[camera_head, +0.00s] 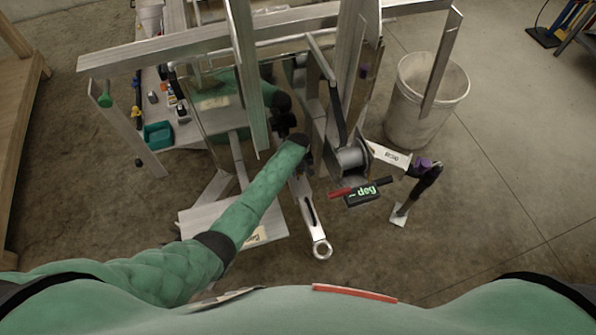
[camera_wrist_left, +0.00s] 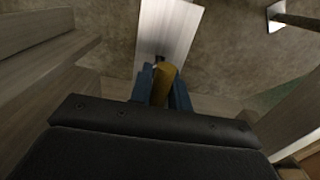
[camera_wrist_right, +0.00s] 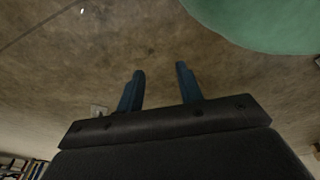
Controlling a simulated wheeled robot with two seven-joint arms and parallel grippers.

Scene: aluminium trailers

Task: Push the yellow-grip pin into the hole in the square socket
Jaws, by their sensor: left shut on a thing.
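My left gripper (camera_wrist_left: 165,92) is shut on a yellow grip (camera_wrist_left: 166,76), which stands between its two blue fingers in the left wrist view. A small dark part shows just beyond the grip, against a pale metal plate (camera_wrist_left: 167,30). I cannot tell whether it is the pin's tip or a hole, or how deep the pin sits. In the head view the left gripper (camera_head: 307,164) is mostly hidden behind my forearm and the trailer frame. I cannot pick out the square socket surely. My right gripper (camera_wrist_right: 160,90) is open and empty over bare floor.
Aluminium trailer beams (camera_head: 170,50) crowd the space around my left arm. A white bucket (camera_head: 425,95) stands at the right, near a winch (camera_head: 350,160) and a jack post (camera_head: 425,180). A teal bin (camera_head: 158,134) lies at the left.

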